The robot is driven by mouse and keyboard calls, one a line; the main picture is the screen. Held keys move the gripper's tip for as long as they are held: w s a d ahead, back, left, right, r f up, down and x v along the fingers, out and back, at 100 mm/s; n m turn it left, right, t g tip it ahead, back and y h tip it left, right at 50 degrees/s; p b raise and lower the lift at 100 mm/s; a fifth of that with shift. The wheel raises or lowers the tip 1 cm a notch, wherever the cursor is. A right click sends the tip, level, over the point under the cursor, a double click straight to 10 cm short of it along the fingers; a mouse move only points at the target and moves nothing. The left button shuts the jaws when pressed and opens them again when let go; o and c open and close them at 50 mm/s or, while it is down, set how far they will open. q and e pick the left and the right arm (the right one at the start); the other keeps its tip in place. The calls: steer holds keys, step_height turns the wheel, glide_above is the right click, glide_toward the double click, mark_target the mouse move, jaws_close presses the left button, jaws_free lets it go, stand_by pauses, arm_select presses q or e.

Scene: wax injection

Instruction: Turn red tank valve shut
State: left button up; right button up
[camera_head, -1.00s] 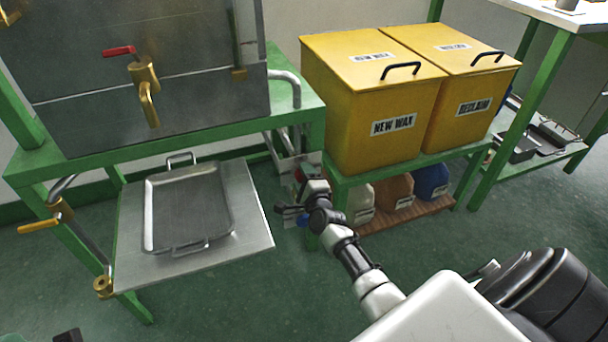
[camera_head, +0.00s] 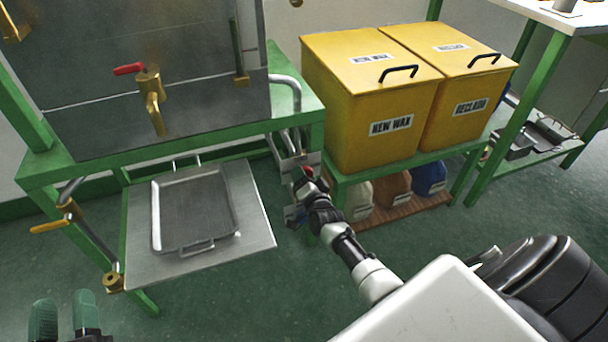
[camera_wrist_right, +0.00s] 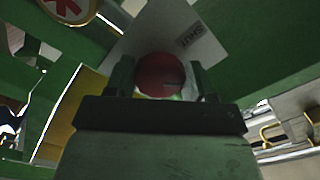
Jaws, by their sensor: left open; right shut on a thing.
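A red round knob (camera_wrist_right: 160,75) sits between the fingers of my right gripper (camera_wrist_right: 163,88) in the right wrist view, and the gripper is shut on it. A plate marked SHUT (camera_wrist_right: 203,32) is just behind the knob. In the head view my right gripper (camera_head: 304,190) is low, beside the near left corner of the yellow bins' stand; the knob is mostly hidden there. A brass valve (camera_head: 154,98) with a red handle (camera_head: 129,69) is on the steel tank front, apart from both grippers. My left gripper (camera_head: 65,316) is open and empty at the lower left.
A grey tray (camera_head: 194,212) lies on a metal shelf (camera_head: 255,225) below the tank. A yellow lever (camera_head: 50,227) is on the pipe at left. Yellow bins marked NEW WAX (camera_head: 385,150) and RECLAIM (camera_head: 485,85) stand on a green stand. The floor in front is clear.

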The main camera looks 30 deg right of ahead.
arm_select(q)
step_height(320, 180, down, 7)
steer(key=s+a+g+y+p, duration=0.1)
steer(key=g+y+p, duration=0.1)
steer(key=g, duration=0.4)
steer(key=shift+a+f+g, duration=0.2)
steer(key=shift+a+g, duration=0.1)
steer(key=shift+g, duration=0.1)
arm_select(e)
steer(key=shift+s+d+f+n, duration=0.1)
steer(key=shift+n, duration=2.5)
steer(key=shift+d+f+n, duration=0.1)
steer(key=shift+n, duration=2.5)
arm_select(q)
steer(key=shift+s, duration=0.1)
arm_select(e)
steer(key=o, duration=0.9)
steer(key=shift+o, duration=0.2)
arm_select(q)
steer(key=s+a+f+g+y+p, duration=0.3)
steer(key=s+f+g, duration=0.3)
steer(key=s+g, duration=0.4)
steer(key=shift+s+a+f+n+p, duration=0.35)
steer(key=shift+s+a+p, duration=0.2)
steer(key=shift+s+a, duration=0.2)
arm_select(e)
steer(key=v, duration=1)
steer(key=shift+s+a, duration=0.2)
steer(key=shift+s, duration=0.15)
